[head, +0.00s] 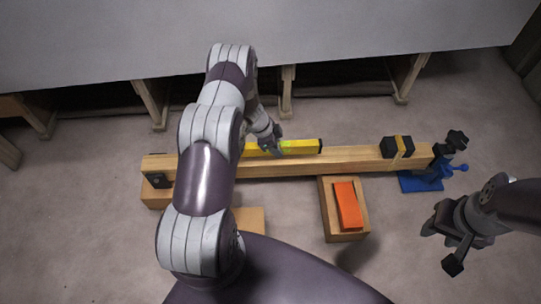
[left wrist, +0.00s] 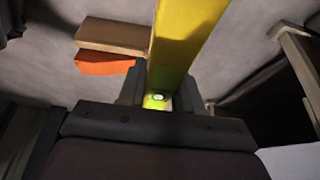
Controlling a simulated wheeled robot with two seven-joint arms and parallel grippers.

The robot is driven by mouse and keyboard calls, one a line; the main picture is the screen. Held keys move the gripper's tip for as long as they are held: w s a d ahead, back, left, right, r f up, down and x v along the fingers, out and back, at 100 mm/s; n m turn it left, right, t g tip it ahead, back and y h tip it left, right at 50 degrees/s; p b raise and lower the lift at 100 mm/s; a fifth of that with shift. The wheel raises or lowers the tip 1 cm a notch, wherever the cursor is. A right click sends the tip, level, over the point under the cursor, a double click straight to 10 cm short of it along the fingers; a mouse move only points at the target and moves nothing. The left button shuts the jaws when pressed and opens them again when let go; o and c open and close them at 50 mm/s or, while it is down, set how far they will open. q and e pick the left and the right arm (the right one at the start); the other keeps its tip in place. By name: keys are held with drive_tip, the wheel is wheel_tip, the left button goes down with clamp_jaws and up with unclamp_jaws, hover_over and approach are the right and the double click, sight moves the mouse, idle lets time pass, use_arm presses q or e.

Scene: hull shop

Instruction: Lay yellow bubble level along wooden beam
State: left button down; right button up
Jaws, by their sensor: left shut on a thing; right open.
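The yellow bubble level (head: 303,147) lies lengthwise, roughly parallel to the wooden beam (head: 340,161), along the beam's far edge in the head view. I cannot tell whether it touches the beam or is held just above it. My left gripper (head: 272,143) is shut on the level near its middle; my arm hides part of the level and beam. In the left wrist view, the level (left wrist: 186,40) runs up from between the fingers (left wrist: 160,92), with a glowing green vial at the grip. My right gripper (head: 441,244) is open and empty, right of the beam's near side.
A black block with a tan strap (head: 398,147) sits on the beam's right part. A blue clamp or stand (head: 424,181) is at its right end. A wooden block (head: 345,234) with an orange piece (head: 348,205) stands in front.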

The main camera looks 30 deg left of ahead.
use_arm(q)
drive_tip(key=a+f, duration=0.1)
drive_tip(key=a, duration=0.1)
drive_tip(key=shift+w+a+f+b, duration=0.2)
drive_tip(key=shift+a+f+b, duration=0.1)
drive_tip(key=shift+f+b, duration=0.1)
wheel_tip(320, 180, down, 4)
drive_tip(key=shift+a+r+b, duration=0.1)
drive_tip(key=shift+b, duration=1.1)
drive_tip(key=c, duration=0.8)
unclamp_jaws()
drive_tip(key=shift+o, duration=0.2)
